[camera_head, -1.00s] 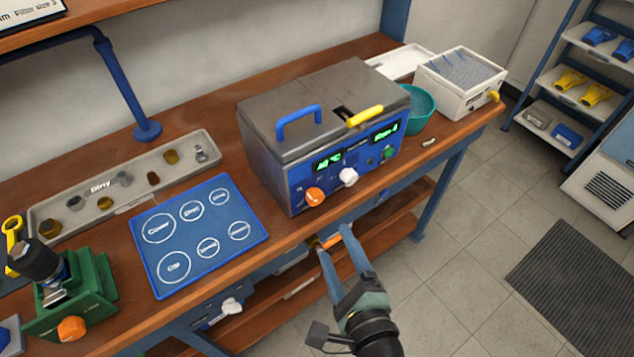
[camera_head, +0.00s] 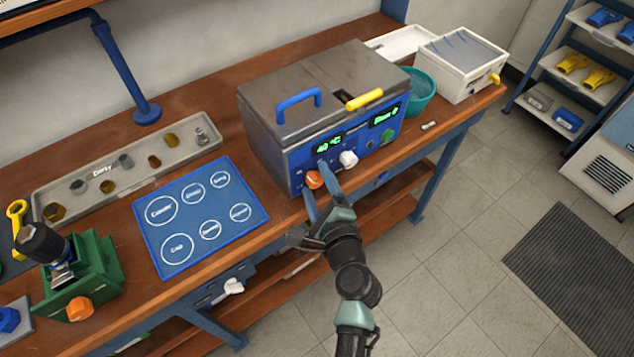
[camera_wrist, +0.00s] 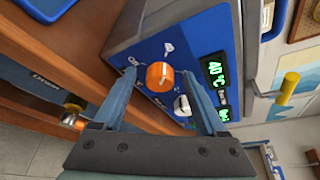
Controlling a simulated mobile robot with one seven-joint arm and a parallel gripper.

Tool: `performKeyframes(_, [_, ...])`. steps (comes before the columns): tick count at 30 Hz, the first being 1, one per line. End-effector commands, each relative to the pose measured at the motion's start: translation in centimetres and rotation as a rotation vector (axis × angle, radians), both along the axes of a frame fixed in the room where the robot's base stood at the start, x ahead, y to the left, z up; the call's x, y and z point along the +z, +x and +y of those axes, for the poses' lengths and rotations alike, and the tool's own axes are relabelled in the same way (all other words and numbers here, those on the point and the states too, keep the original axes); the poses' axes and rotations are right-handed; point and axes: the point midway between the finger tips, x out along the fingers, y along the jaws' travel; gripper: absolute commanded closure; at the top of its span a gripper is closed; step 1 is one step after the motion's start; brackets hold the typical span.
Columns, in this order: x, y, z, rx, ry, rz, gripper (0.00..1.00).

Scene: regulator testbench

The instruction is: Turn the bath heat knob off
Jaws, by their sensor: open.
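The bath is a grey box with a blue front panel (camera_head: 300,160) on the workbench. Its orange knob (camera_head: 314,180) sits low on the panel under a green display reading 40 °C (camera_head: 328,146). A white knob (camera_head: 348,159) is to its right. My gripper (camera_head: 316,178) is open at the panel, with its two blue fingers on either side of the orange knob. In the wrist view the orange knob (camera_wrist: 160,76) lies between the fingertips, with a gap on each side; I cannot tell whether either finger touches it. The white knob (camera_wrist: 182,105) is near the right finger.
The bath lid has a blue handle (camera_head: 299,103) and a yellow handle (camera_head: 364,99). A blue mat (camera_head: 150,237) with white circles and a grey parts tray (camera_head: 100,205) lie to the left. A teal bowl (camera_head: 421,92) stands right of the bath.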

Motion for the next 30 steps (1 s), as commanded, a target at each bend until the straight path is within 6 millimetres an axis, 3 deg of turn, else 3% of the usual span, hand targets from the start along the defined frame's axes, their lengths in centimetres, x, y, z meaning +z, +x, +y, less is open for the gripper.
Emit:
performKeyframes(7, [0.00,0.07,0.02,0.000,0.000,0.000,0.26])
performKeyframes(8, [0.00,0.07,0.02,0.000,0.000,0.000,0.29])
performKeyframes(20, [0.00,0.03,0.00,0.000,0.000,0.000,1.00])
performKeyframes(30, [-0.29,0.00,0.01,0.000,-0.027,-0.020,1.00])
